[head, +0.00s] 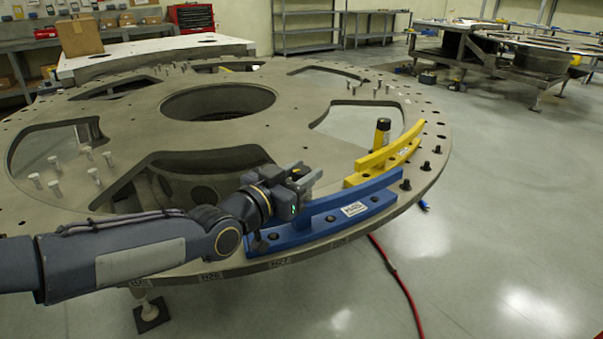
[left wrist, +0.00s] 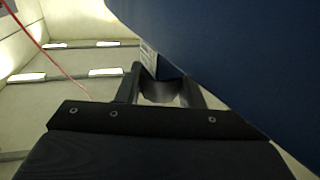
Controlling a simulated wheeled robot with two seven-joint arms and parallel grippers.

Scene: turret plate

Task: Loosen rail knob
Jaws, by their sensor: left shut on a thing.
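A blue rail (head: 320,222) with a white label lies along the near rim of the turret plate (head: 130,205). My left gripper (head: 300,178) is at the upper left side of the blue rail, shut on a small dark grey rounded part. It appears to be the rail knob (left wrist: 160,92), seen between the fingers in the left wrist view. The fingers hide most of it. The blue rail (left wrist: 225,55) fills the upper right of that view. My right gripper is not in view.
A yellow rail (head: 385,163) lies to the right of the blue one, with a black-and-yellow cylinder (head: 382,132) standing beside it. The plate has large cutouts and upright pins.

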